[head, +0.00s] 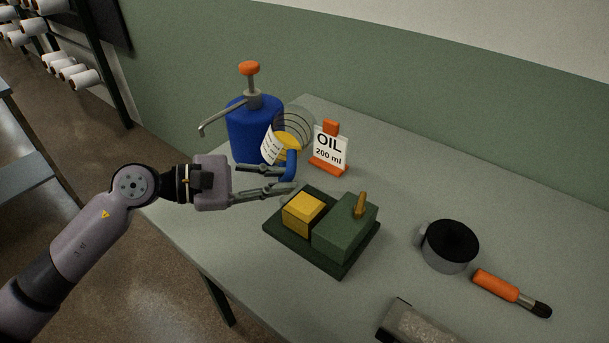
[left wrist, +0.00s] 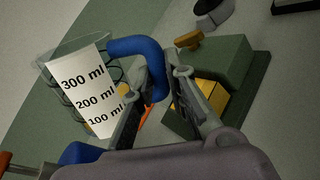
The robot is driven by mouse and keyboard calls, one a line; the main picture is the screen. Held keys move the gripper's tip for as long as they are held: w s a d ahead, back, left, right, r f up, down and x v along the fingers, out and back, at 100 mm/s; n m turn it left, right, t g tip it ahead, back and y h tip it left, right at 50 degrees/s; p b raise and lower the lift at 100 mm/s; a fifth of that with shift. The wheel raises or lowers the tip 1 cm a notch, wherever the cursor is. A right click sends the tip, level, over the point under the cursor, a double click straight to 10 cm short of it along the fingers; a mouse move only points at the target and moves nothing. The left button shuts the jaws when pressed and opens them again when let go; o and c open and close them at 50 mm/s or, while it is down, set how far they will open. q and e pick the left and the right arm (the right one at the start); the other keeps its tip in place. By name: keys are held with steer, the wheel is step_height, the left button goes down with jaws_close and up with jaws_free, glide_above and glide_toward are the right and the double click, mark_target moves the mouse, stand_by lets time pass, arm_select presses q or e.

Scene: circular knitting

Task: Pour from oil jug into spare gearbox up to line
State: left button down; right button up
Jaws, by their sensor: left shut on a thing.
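The oil jug (head: 293,124) is clear, with dark rings, yellow oil low inside, a white scale label and a blue handle. My left gripper (head: 292,178) is shut on the handle (left wrist: 140,55). In the left wrist view the label (left wrist: 88,95) reads 300, 200 and 100 ml. I cannot tell how far the jug is off the table. The gearbox (head: 344,228) is a green block on a dark base with a yellow block beside it and a brass plug on top. It lies just right of and below the gripper. No fill line is visible. My right gripper is not in view.
A blue pump can (head: 247,125) stands behind the jug. A card (head: 331,149) reading OIL 200 ml stands beyond the gearbox. At right are a dark-topped round tin (head: 447,250), an orange-handled brush (head: 497,286) and a grey block (head: 420,326). The table's far right is clear.

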arm_select(q)
steer(key=r+n+p, duration=0.1)
steer(key=n, duration=0.1)
steer(key=r+n+h+p, duration=0.1)
steer(key=w+r+n+h+p, duration=0.1)
steer(key=n, duration=0.1)
steer(key=shift+a+r+n, duration=0.15)
steer(key=shift+a+n, duration=0.15)
steer(key=shift+a, duration=0.1)
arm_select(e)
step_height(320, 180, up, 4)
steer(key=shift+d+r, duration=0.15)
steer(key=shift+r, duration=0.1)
